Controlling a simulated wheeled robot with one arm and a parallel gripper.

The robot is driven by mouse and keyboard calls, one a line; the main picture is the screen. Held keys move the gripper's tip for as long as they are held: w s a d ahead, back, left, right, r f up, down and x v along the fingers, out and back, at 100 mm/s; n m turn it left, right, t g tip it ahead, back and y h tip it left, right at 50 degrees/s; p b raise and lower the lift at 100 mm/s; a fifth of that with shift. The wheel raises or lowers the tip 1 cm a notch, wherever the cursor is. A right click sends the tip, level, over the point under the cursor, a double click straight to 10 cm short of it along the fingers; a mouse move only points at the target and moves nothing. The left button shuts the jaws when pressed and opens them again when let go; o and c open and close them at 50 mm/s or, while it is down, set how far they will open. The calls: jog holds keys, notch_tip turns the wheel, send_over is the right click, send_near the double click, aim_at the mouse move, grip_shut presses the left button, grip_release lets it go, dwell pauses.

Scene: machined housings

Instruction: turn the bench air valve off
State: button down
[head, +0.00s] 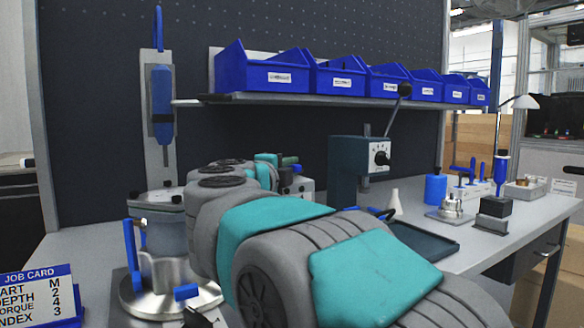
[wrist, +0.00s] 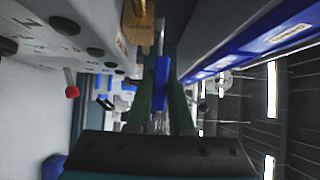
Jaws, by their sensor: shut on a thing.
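In the wrist view, my gripper (wrist: 163,84) has its two dark green fingers closed on a narrow blue handle (wrist: 161,67), which I take to be the air valve's handle. The handle's upper end shows past the fingertips. A brass fitting (wrist: 138,26) sits just beyond it, up and to the left; how the two join is not clear. In the head view my own arm covers most of the middle, and I cannot make out the valve handle there.
A pale panel (wrist: 38,45) with dark knobs and a red-balled lever (wrist: 72,90) lies close left of the fingers. Blue bins (head: 280,77) line a shelf above the bench. A drill press (head: 357,160), dark tray (head: 424,238) and round metal fixture (head: 160,222) stand around my arm.

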dwell(0.3)
jog(key=c, duration=0.8)
grip_release()
jog(key=shift+r, duration=0.1)
jog(key=shift+r, duration=1.75)
jog(key=s+d+b, duration=0.1)
jog(key=s+d, duration=0.1)
jog(key=s, duration=0.5)
jog(key=s+d+r, duration=0.1)
jog(key=s+d, duration=0.2)
jog(key=s, duration=0.5)
jog(key=shift+b, duration=0.35)
jog(key=shift+s+r, duration=0.1)
jog(key=shift+s, duration=0.05)
